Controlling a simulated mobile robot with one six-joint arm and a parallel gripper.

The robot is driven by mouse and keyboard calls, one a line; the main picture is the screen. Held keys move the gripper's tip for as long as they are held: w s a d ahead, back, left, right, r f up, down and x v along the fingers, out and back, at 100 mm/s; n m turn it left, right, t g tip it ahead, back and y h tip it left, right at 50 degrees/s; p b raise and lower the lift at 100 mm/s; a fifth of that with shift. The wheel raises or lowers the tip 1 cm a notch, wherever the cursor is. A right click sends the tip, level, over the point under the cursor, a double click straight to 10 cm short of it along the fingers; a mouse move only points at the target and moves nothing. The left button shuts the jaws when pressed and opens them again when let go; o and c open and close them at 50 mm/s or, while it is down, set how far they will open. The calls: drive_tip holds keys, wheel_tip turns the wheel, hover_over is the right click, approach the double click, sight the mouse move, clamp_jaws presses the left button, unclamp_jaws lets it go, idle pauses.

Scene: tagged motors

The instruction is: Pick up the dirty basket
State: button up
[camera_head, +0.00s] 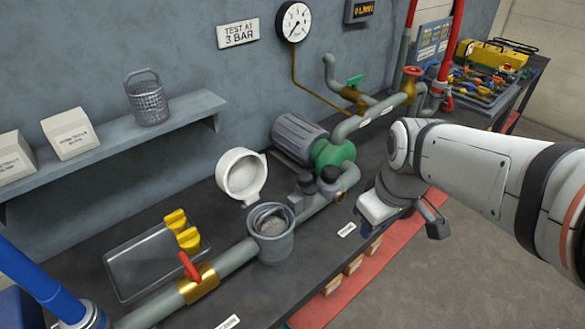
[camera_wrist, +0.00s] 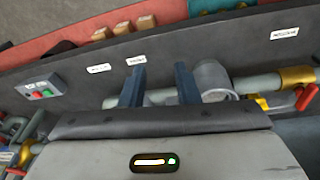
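A grey strainer pot (camera_head: 270,245) stands open on the pipe line on the bench. Inside it sits a dark round basket (camera_head: 270,220) with a greyish mass in it; I take it for the dirty basket. A clean-looking mesh basket (camera_head: 149,99) with a handle stands on the wall shelf. My gripper (camera_head: 400,218) is to the right of the pot, above the bench's front edge, apart from the basket. In the wrist view my gripper (camera_wrist: 160,84) has its two fingers spread with nothing held; the pot (camera_wrist: 213,78) shows just right of them, its inside hidden.
A round white lid (camera_head: 242,176) stands open behind the pot. A red-handled valve (camera_head: 192,275) and a grey tray (camera_head: 150,262) with yellow pieces are to the left. A green-and-grey pump (camera_head: 310,142) is behind. Bare floor lies at the right.

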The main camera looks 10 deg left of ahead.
drive_tip(key=w+a+n, duration=0.5)
drive_tip(key=a+n, duration=0.3)
drive_tip(key=n, duration=0.2)
drive_tip(key=n+g+y+p, duration=0.1)
drive_tip(key=n+g+p, duration=0.1)
drive_tip(key=n, duration=0.9)
hover_over(271, 211)
drive_tip(key=f, duration=0.2)
drive_tip(key=d, duration=0.1)
drive_tip(key=shift+w+f, duration=0.3)
drive_tip(key=shift+f, duration=0.1)
drive_tip(key=f, duration=0.4)
drive_tip(key=a+f, duration=0.1)
drive_tip(key=f, duration=0.1)
drive_tip(key=shift+s+f+p, duration=0.1)
drive_tip(key=shift+s+p, duration=0.25)
drive_tip(key=shift+s, duration=0.05)
drive_tip(key=shift+f, duration=0.5)
clamp_jaws()
